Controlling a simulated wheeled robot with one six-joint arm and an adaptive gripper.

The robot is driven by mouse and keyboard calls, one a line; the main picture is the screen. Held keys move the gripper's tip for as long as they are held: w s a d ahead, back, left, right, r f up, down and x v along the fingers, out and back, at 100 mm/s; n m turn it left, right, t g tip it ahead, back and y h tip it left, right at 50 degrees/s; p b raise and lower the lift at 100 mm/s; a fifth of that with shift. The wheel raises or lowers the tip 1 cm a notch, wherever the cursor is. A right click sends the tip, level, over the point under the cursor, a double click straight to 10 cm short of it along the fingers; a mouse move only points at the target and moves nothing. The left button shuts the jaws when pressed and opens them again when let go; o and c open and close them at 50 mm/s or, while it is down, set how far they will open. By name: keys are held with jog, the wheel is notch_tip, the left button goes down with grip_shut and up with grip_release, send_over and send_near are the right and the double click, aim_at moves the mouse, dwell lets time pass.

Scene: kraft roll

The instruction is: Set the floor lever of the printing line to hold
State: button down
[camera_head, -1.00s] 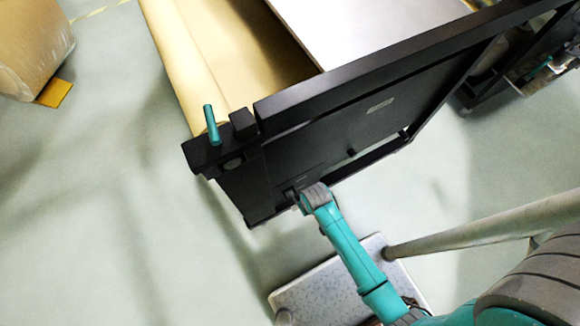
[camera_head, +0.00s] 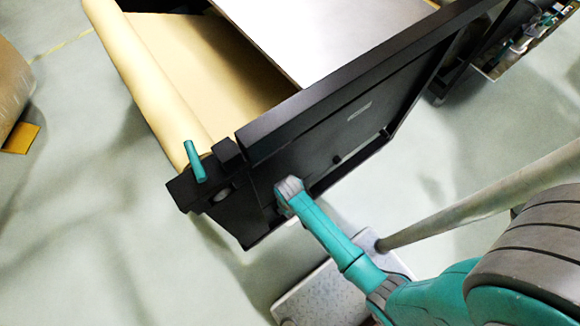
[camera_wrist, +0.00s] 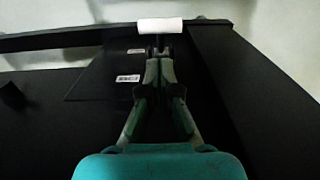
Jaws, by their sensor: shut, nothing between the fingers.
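A white cylindrical grip (camera_wrist: 160,25) on a short dark stem shows at the top middle of the wrist view. It looks like the floor lever's handle, but I cannot read its setting. My gripper (camera_wrist: 159,62) is shut and empty, with its fingertips just below this grip in the picture. I cannot tell whether they touch the stem. The black machine frame (camera_head: 345,105) stands before my arm in the head view. There my fingers are hidden beyond the grey wrist joint.
A teal handle (camera_head: 194,160) stands on the frame's left corner, beside a kraft paper roll (camera_head: 150,75). A black panel with white labels (camera_wrist: 128,79) lies around my fingers. Another brown roll (camera_head: 12,85) is at far left. Pale floor (camera_head: 90,220) is open at left.

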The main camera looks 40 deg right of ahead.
aim_at(292, 220)
notch_tip(292, 220, down, 8)
jog(key=shift+r, duration=0.15)
jog(key=shift+s, duration=0.15)
dwell(0.4)
jog(key=shift+s+f+t, duration=0.2)
jog(key=shift+s+t, duration=0.15)
jog(key=shift+t, duration=0.05)
jog(key=shift+s+f, duration=0.1)
jog(key=s+f+t, duration=0.4)
jog(key=f+t, duration=0.2)
jog(key=f, duration=0.8)
jog(key=shift+t, duration=0.3)
dwell(1.0)
jog(key=shift+w+f, duration=0.1)
jog(key=shift+f, duration=0.1)
dwell(0.6)
